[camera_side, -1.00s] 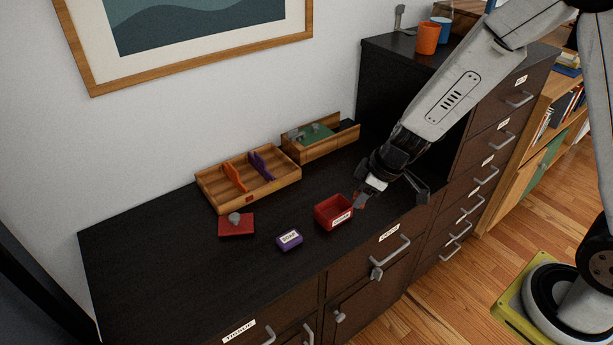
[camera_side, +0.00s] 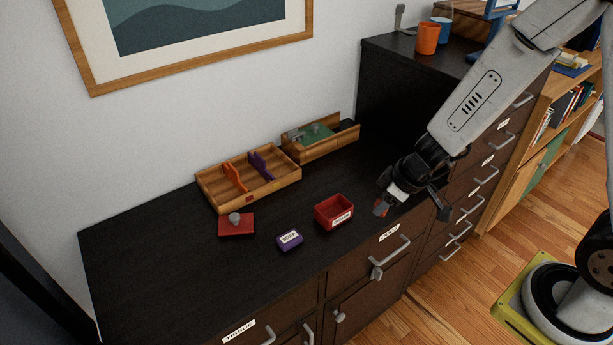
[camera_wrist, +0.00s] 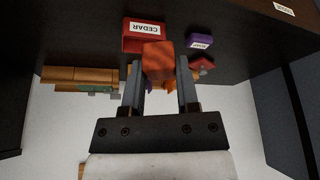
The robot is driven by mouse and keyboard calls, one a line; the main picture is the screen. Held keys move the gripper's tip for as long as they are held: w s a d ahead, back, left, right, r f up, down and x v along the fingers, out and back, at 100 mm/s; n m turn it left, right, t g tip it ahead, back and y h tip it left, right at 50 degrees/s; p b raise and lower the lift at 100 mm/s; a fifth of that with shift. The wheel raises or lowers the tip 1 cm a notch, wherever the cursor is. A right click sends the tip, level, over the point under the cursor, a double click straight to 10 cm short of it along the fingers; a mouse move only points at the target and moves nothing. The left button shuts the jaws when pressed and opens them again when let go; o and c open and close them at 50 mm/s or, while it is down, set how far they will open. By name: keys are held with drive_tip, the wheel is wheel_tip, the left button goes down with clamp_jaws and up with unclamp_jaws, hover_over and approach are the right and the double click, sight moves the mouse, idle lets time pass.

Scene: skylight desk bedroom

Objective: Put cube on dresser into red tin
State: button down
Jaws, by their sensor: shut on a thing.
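The red tin (camera_side: 334,212) is open-topped and stands on the dark dresser top in the side view. It also shows in the wrist view (camera_wrist: 132,42), with a label reading CEDAR. My gripper (camera_side: 383,203) is to the right of the tin, apart from it. In the wrist view my gripper (camera_wrist: 159,75) is shut on an orange-red cube (camera_wrist: 158,58), one finger on each side.
A purple labelled box (camera_side: 289,240) and a red lid with a grey knob (camera_side: 236,226) lie left of the tin. A wooden divided tray (camera_side: 212,193) and a wooden box (camera_side: 322,150) are behind. The taller cabinet (camera_side: 400,95) stands at the back right.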

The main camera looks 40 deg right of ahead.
drive_tip(key=w+f, duration=0.4)
drive_tip(key=w, duration=0.5)
hover_over(330, 215)
drive_tip(key=s, duration=0.2)
drive_tip(key=shift+w+d+f, duration=0.1)
drive_tip(key=shift+d+f, duration=0.05)
drive_tip(key=shift+f, duration=1.2)
drive_tip(key=shift+w+d+f, duration=0.1)
drive_tip(key=shift+d+f, duration=0.05)
drive_tip(key=shift+f, duration=1.15)
drive_tip(key=shift+w+f, duration=0.2)
drive_tip(key=shift+f, duration=1.6)
drive_tip(key=shift+f, duration=0.1)
drive_tip(key=c, duration=0.6)
unclamp_jaws()
